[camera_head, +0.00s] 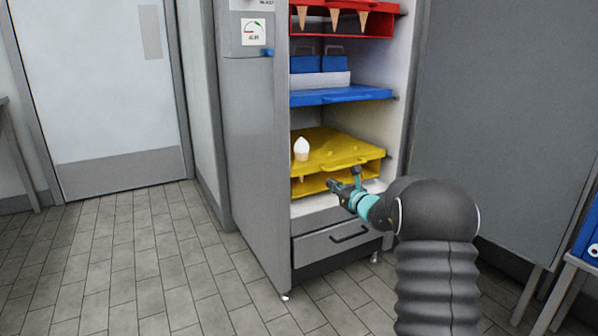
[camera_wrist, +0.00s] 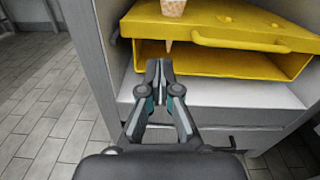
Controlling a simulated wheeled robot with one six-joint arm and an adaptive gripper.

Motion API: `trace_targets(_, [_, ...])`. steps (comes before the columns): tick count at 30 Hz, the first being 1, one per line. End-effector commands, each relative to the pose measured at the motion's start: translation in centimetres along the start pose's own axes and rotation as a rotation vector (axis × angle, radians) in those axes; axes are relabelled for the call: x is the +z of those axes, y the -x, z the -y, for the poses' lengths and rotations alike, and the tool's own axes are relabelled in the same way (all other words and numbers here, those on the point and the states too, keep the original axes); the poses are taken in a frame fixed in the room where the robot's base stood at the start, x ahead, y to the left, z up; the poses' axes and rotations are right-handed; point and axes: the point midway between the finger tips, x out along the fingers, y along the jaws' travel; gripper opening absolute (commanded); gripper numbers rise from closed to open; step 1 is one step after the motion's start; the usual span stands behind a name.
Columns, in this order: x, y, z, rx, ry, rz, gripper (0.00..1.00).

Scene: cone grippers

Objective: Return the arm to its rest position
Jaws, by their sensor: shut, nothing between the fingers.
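My gripper (camera_head: 333,187) is at the end of my bent arm, in front of the open cabinet (camera_head: 256,150) and near the front edge of the yellow tray (camera_head: 340,147). In the wrist view my gripper (camera_wrist: 159,65) is shut and empty, its fingertips just below the yellow tray (camera_wrist: 215,33). A cone with a white top (camera_head: 301,148) stands upright in the yellow tray. In the wrist view only the lower part of the cone (camera_wrist: 173,8) shows, its tip poking below the tray top.
A blue shelf (camera_head: 345,95) holds blue boxes, and a red rack (camera_head: 350,20) above it holds several cones. A grey drawer (camera_head: 335,241) is below. A blue-edged table (camera_head: 585,255) stands at right. The tiled floor (camera_head: 130,255) is clear at left, before a closed door (camera_head: 105,100).

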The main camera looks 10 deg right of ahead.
Motion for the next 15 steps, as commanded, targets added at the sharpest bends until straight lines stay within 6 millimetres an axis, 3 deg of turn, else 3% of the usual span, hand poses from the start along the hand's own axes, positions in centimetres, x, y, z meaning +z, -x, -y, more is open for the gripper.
trace_targets(4, [-3.6, 0.9, -3.2, 0.127, 0.176, -0.096, 0.00])
trace_targets(7, [-6.5, 2.6, -6.3, 0.257, 0.322, -0.175, 0.00])
trace_targets(10, [-7.6, 5.2, -9.5, 0.397, 0.482, -0.231, 0.00])
trace_targets(15, [-7.5, 10.8, -14.9, 0.652, 0.769, -0.289, 0.00])
